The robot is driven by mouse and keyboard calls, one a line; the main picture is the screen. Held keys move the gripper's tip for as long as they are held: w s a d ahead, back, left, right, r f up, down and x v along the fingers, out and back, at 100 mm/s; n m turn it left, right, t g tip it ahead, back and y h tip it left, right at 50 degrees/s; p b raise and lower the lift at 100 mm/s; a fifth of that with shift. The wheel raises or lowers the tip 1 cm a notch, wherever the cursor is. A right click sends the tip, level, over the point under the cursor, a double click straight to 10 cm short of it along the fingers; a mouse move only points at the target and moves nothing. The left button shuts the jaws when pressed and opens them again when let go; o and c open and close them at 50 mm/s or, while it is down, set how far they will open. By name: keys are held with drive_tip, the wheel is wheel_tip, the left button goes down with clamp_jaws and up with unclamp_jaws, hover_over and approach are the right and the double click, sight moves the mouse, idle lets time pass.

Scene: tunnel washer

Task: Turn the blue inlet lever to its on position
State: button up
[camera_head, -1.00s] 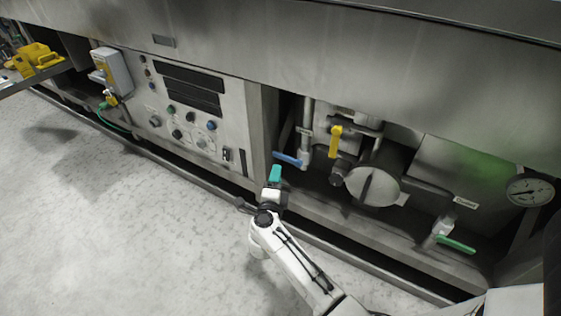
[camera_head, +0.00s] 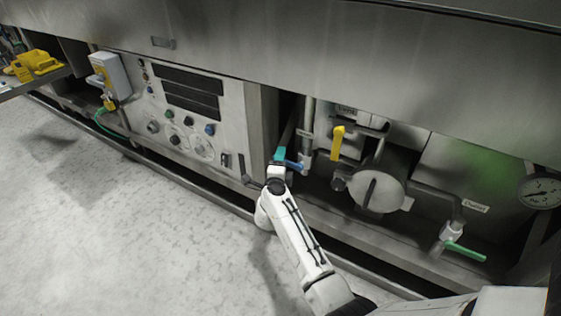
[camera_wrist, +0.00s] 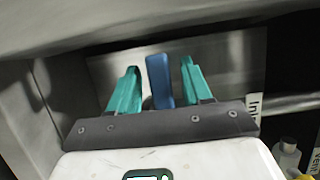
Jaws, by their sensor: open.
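The blue inlet lever (camera_head: 294,165) sticks out to the left from a vertical pipe in the open bay in the head view. In the wrist view the blue lever (camera_wrist: 159,80) stands between my two teal fingers. My gripper (camera_head: 280,154) is at the lever's left end in the head view. In the wrist view my gripper (camera_wrist: 158,85) is open, with one finger on each side of the lever. A gap shows on both sides, narrower on the left. The lower part of the lever is hidden behind the gripper body.
A yellow lever (camera_head: 337,142) hangs right of the pipe, near a round cover (camera_head: 377,190). A green lever (camera_head: 465,251) and a gauge (camera_head: 540,191) are farther right. The control panel (camera_head: 190,112) is left of the bay. The floor (camera_head: 130,220) in front is clear.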

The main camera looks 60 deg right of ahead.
clamp_jaws()
drive_tip(key=shift+n+p, duration=0.3)
drive_tip(key=shift+p, duration=0.75)
drive_tip(key=n+p, duration=0.1)
drive_tip(key=p, duration=0.3)
drive_tip(key=shift+f+n+y, duration=0.35)
drive_tip(key=shift+n+y, duration=0.05)
drive_tip(key=s+f+n+g+y+p, duration=0.1)
drive_tip(key=s+f+n+g+p, duration=0.2)
drive_tip(key=n+p, duration=0.4)
drive_tip(key=shift+f+g+y, duration=0.3)
drive_tip(key=shift+f+g, duration=0.3)
drive_tip(key=shift+f, duration=0.45)
drive_tip(key=shift+s, duration=0.2)
